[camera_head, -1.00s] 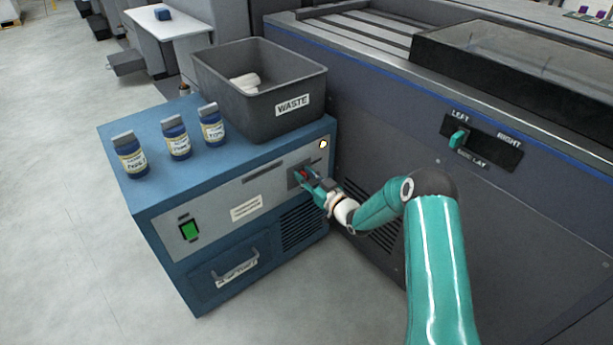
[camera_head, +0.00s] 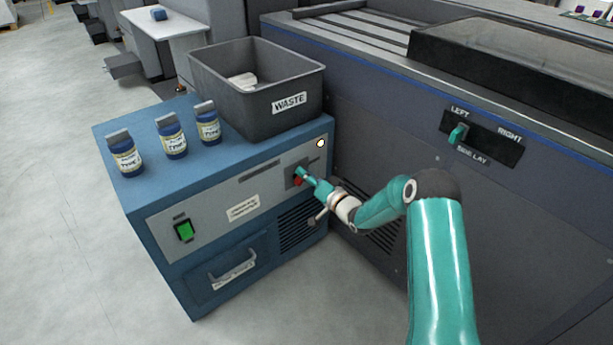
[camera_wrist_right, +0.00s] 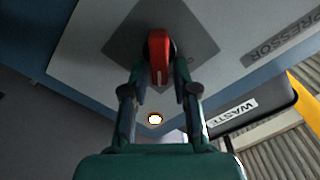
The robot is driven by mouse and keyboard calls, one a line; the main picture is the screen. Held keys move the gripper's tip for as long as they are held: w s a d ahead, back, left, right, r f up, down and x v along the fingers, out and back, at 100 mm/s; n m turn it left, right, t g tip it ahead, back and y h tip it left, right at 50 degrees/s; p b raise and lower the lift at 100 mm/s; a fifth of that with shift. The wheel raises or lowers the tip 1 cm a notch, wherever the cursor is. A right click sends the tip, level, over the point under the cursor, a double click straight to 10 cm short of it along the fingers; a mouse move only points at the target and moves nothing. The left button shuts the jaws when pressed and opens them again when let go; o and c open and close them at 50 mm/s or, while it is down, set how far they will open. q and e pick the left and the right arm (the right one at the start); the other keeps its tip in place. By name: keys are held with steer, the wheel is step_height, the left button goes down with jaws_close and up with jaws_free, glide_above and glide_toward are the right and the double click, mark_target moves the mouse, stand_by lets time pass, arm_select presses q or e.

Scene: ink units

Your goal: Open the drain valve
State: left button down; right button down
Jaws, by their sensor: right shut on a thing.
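The red valve handle (camera_wrist_right: 160,58) sits on a dark square plate (camera_wrist_right: 120,45) on the front panel of the blue cabinet. In the head view the red handle (camera_head: 298,181) shows only in part beside my right gripper (camera_head: 303,176). In the wrist view my right gripper (camera_wrist_right: 161,75) has a finger on either side of the handle and is shut on it. The handle's far end is partly hidden by the fingers. My left gripper is not in view.
The blue cabinet (camera_head: 160,195) carries a grey waste bin (camera_head: 225,100) and three labelled bottles (camera_head: 172,140). A green switch (camera_head: 185,230) and a drawer handle (camera_head: 232,268) are on its front. The large grey machine (camera_head: 380,130) stands close on the right.

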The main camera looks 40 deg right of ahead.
steer(key=shift+d+f+m, duration=0.1)
steer(key=shift+f+m, duration=0.15)
steer(key=shift+m, duration=1.3)
steer(key=shift+d+f+m, duration=0.1)
steer(key=shift+f+m, duration=0.1)
steer(key=shift+m, duration=1.4)
steer(key=shift+d+f+m, duration=0.1)
steer(key=shift+f+m, duration=0.15)
steer(key=shift+m, duration=1.3)
steer(key=shift+a, duration=0.1)
steer(key=c, duration=1.1)
jaws_free()
steer(key=shift+w, duration=0.1)
steer(key=s, duration=0.8)
steer(key=s+d, duration=0.1)
steer(key=s, duration=0.3)
steer(key=shift+f, duration=0.1)
